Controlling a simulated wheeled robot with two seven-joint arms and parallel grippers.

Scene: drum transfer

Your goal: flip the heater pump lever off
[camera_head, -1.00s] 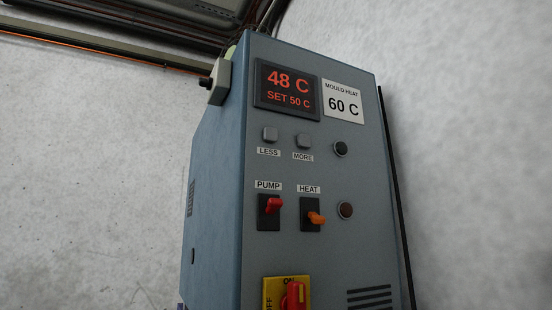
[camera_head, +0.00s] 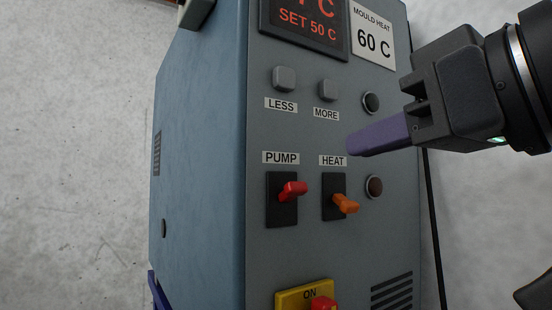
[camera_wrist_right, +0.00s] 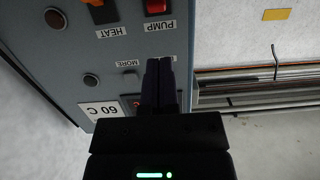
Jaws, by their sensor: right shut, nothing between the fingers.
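The red pump lever (camera_head: 292,190) sticks out from a black switch plate under the PUMP label on the grey-blue heater cabinet (camera_head: 205,150). It sits above the plate's middle and looks tilted up. In the right wrist view the red lever (camera_wrist_right: 157,6) shows at the top edge, partly cut off. My right gripper (camera_head: 355,146) is shut and empty, its purple fingers held in front of the panel, above and right of the HEAT label. In the right wrist view the fingers (camera_wrist_right: 158,64) lie together, apart from the lever. My left gripper is not in view.
The orange heat lever (camera_head: 346,203) is beside the pump lever, pointing slightly down. LESS (camera_head: 284,78) and MORE (camera_head: 327,89) buttons are above. A red knob on a yellow plate (camera_head: 290,298) is below. Pipes (camera_wrist_right: 250,90) run past the cabinet in the wrist view.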

